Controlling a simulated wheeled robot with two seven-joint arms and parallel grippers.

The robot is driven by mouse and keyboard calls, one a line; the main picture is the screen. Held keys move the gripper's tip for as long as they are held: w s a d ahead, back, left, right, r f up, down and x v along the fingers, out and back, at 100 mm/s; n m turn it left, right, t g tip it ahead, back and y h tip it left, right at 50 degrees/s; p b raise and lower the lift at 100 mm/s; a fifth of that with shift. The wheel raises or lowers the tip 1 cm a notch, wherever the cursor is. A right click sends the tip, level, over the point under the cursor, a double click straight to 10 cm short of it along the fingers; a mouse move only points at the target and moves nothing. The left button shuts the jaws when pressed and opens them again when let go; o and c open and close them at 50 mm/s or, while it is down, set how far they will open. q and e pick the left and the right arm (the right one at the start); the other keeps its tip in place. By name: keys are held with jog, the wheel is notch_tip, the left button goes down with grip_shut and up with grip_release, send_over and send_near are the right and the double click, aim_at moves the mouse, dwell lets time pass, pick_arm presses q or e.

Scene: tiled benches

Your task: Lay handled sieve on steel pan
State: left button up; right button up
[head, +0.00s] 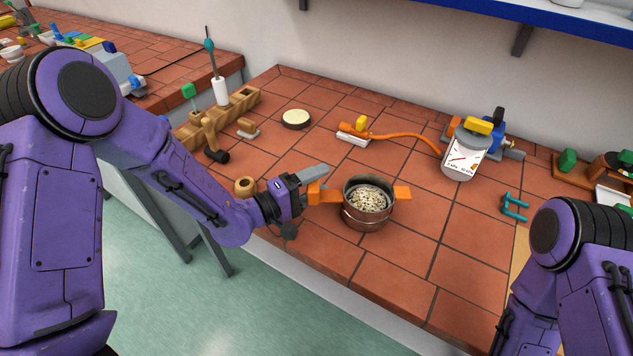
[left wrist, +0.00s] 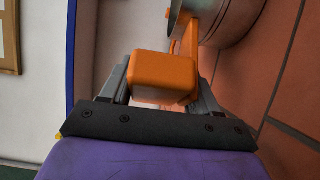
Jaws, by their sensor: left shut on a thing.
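The handled sieve (head: 368,186) is a round steel vessel with a pale speckled inside and an orange block handle on each side. My left gripper (head: 318,188) is shut on its left handle, and the orange handle (left wrist: 165,75) fills the jaws in the left wrist view. The steel pan (head: 367,222) shows as a lower metal band directly under the sieve. The sieve looks level and lined up over it; I cannot tell whether they touch. My right gripper is out of view.
A gauge canister (head: 462,158) stands at the back right, with an orange hose (head: 405,136) leading to it. A teal bracket (head: 514,207) lies to the right. A small wooden ring (head: 245,187) lies behind my left forearm. The tiled bench (head: 415,245) is clear in front of the pan.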

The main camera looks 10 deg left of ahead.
pick_arm(q)
jog(key=o, duration=1.4)
jog(key=shift+o, duration=0.2)
jog(key=b+v, duration=0.2)
jog(key=v, duration=0.8)
jog(key=shift+s+a, duration=0.15)
jog(key=shift+s, duration=0.1)
